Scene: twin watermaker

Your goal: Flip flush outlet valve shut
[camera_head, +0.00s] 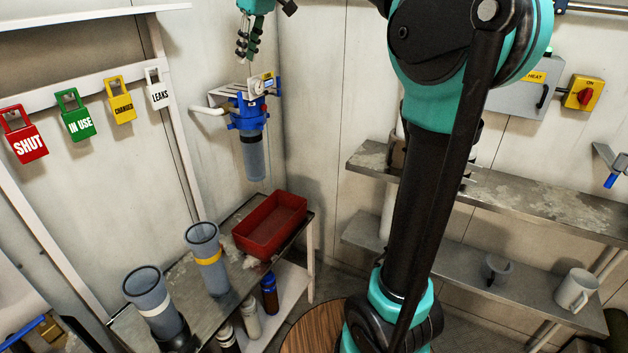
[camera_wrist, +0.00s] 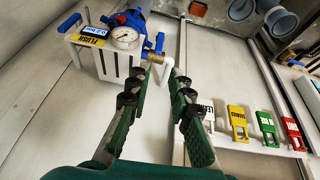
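The blue-capped filter unit (camera_head: 248,118) hangs on the back wall under a white bracket. In the wrist view, the bracket (camera_wrist: 112,63) carries a round gauge (camera_wrist: 124,38) and a yellow FLUSH label (camera_wrist: 92,41). A blue lever (camera_wrist: 69,22) sticks out beside that label. Another blue lever (camera_wrist: 160,43) stands by a brass fitting (camera_wrist: 155,58) on the other side. The frames do not show clearly which way either lever is set. My gripper (camera_wrist: 168,78) is open and empty, its fingertips near the brass side. In the head view, my gripper (camera_head: 246,50) is above the unit.
A white pipe (camera_head: 207,110) leaves the unit's left side. Hanging tags, including a red SHUT tag (camera_head: 24,137), line the left rail. A red tray (camera_head: 270,226) and two clear-sided housings stand on the bench below. My arm covers the middle of the head view.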

